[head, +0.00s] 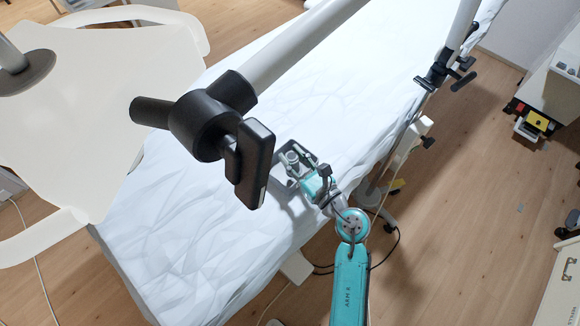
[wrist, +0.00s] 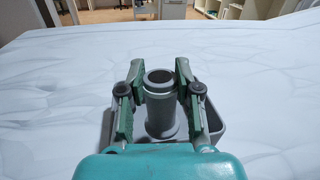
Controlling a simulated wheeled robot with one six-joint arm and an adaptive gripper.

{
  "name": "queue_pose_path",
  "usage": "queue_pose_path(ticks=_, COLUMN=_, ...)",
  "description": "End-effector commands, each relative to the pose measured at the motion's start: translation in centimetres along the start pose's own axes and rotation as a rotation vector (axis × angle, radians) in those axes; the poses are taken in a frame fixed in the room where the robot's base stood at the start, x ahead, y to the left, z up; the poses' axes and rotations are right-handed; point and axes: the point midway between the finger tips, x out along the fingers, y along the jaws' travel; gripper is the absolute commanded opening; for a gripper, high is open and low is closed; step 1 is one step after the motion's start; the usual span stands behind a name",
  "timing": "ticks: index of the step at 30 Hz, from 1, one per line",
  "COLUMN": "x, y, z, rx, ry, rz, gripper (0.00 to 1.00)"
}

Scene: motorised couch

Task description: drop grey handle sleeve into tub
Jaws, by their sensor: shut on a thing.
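The grey handle sleeve (wrist: 160,112) is a hollow upright cylinder with a dark open top and a wider foot. In the wrist view it stands between the two green-padded fingers of my gripper (wrist: 157,82), which is shut on it. The grey tub (wrist: 220,127) shows behind and below the fingers, with its rim to both sides of the sleeve. The sleeve's foot appears over or inside the tub; its height above the floor of the tub cannot be told. In the head view the sleeve (head: 291,157) is small, beside my gripper (head: 302,172) at the tub.
The tub rests on the white-covered couch (head: 190,225), near its right edge. A pale bar with a black clamp (head: 205,125) crosses the head view above the couch. A second post with a clamp (head: 440,75) stands farther right. The couch left of the tub is clear.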

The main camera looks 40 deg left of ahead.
Motion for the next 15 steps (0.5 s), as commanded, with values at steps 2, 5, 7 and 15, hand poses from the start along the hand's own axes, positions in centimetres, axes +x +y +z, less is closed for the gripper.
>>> queue_pose_path(ticks=2, x=0.00, y=0.00, z=-0.05, rx=0.000, ry=0.000, rz=0.000, gripper=0.00)
queue_pose_path(ticks=5, x=0.00, y=-0.01, z=-0.04, rx=-0.001, ry=0.000, rz=0.000, gripper=0.00)
queue_pose_path(ticks=7, x=0.00, y=-0.01, z=-0.04, rx=-0.001, ry=0.000, rz=0.000, gripper=0.00)
queue_pose_path(ticks=15, x=0.00, y=-0.01, z=-0.03, rx=-0.001, ry=0.000, rz=0.000, gripper=0.62)
